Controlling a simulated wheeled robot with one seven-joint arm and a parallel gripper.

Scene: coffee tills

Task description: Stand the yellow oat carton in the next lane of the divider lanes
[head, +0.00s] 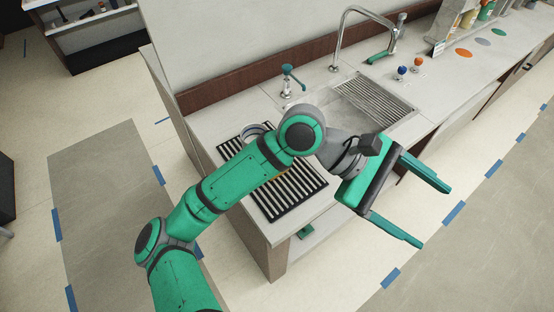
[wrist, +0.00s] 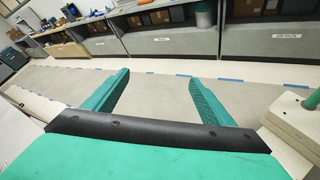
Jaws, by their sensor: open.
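My gripper (head: 436,217) is open and empty, held out over the floor in front of the counter. In the wrist view my gripper (wrist: 160,76) shows its two green fingers wide apart with only floor between them. At the top right of the head view a divider rack (head: 440,47) stands on the counter, cut off by the frame edge. Several items stand in it, one with a green part (head: 486,11) and one yellowish (head: 468,19). They are too small and cropped for me to tell which is the yellow oat carton. The gripper is far from them.
The floor aisle (head: 460,255) is clear.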

